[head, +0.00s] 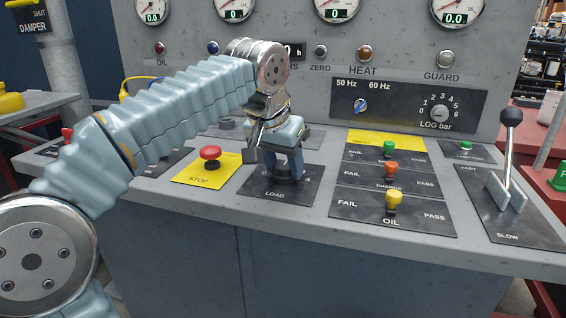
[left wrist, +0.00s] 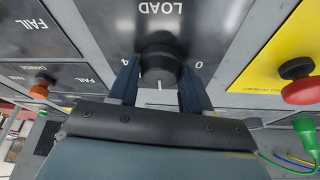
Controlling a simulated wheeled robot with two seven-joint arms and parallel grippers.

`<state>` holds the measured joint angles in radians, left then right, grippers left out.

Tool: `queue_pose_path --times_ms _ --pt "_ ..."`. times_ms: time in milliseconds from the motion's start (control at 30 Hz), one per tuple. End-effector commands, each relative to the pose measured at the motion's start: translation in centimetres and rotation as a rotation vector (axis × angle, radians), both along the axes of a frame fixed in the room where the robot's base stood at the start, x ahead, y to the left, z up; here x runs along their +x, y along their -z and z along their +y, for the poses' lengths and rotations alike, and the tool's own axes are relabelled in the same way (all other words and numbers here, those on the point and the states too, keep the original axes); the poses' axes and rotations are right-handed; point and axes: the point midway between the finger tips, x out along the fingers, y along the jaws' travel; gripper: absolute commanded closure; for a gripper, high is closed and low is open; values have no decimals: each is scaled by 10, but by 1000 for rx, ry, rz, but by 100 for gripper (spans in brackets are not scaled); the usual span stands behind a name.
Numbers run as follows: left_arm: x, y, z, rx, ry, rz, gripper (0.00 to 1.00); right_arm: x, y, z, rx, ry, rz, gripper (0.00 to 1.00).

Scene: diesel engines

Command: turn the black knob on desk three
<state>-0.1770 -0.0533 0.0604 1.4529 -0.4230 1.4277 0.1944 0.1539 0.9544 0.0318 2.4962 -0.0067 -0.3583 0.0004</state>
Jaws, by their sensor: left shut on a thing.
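The black knob (left wrist: 158,62) sits on a dark plate marked LOAD. In the left wrist view it stands between the two fingers of my left gripper (left wrist: 158,85), which is shut on it. A white pointer line shows near the knob, between the marks 4 and 0. In the head view my left gripper (head: 285,165) reaches down onto the LOAD plate (head: 275,193), and its fingers hide most of the knob (head: 284,178). My right gripper does not show in either view.
A red STOP button (head: 210,152) on a yellow plate stands just left of the LOAD plate. Green, orange and yellow toggles (head: 393,200) stand to the right. A lever with a black ball (head: 511,117) rises at the far right. Behind is an upright panel with gauges (head: 235,8).

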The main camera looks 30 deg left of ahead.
Motion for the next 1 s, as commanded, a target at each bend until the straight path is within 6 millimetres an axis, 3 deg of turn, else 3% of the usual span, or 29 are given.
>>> queue_pose_path --times_ms 367,1000 --pt "0 0 -1 1 -201 -1 82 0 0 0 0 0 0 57" --pt "3 0 -5 1 -803 -1 82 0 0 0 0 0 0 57"
